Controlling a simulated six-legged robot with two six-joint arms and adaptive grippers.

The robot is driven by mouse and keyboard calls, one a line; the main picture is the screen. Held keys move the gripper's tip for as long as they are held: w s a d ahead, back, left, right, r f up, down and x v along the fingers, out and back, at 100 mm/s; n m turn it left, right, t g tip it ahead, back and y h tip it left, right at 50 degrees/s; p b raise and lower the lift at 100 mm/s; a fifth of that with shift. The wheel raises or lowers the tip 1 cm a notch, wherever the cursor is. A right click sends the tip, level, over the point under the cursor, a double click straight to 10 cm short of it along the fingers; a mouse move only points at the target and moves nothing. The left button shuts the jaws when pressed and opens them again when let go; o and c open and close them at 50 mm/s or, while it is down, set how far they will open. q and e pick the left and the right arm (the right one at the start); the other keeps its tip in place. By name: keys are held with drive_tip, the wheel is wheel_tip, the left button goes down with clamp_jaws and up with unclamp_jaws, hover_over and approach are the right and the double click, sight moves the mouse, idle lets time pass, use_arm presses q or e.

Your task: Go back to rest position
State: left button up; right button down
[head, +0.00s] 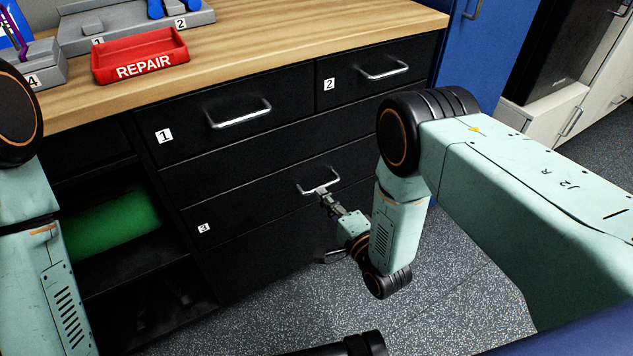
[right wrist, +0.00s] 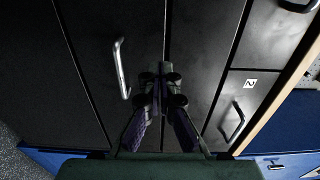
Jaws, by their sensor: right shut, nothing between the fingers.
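My right gripper (head: 325,197) is shut and empty in front of the black cabinet, at the height of drawer 3. In the head view its tips overlap the lower edge of the drawer 3 handle (head: 320,182). In the right wrist view the closed fingers (right wrist: 160,78) point at the cabinet front, and that handle (right wrist: 120,68) stands left of them, apart. The right forearm hangs down from its elbow. My left arm (head: 45,230) shows along the left edge, but its gripper is out of view.
Drawer 1 (head: 235,112), drawer 2 (head: 375,75) and drawer 3 (head: 250,215) look closed. A red REPAIR tray (head: 140,66) sits on the wooden worktop (head: 265,45). A green roll (head: 110,232) lies on the open shelf at left. Speckled floor (head: 480,290) is clear at right.

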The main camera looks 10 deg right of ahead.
drive_tip(key=p+v, duration=0.1)
drive_tip(key=v, duration=0.3)
drive_tip(key=shift+s+d, duration=0.1)
drive_tip(key=shift+s, duration=0.05)
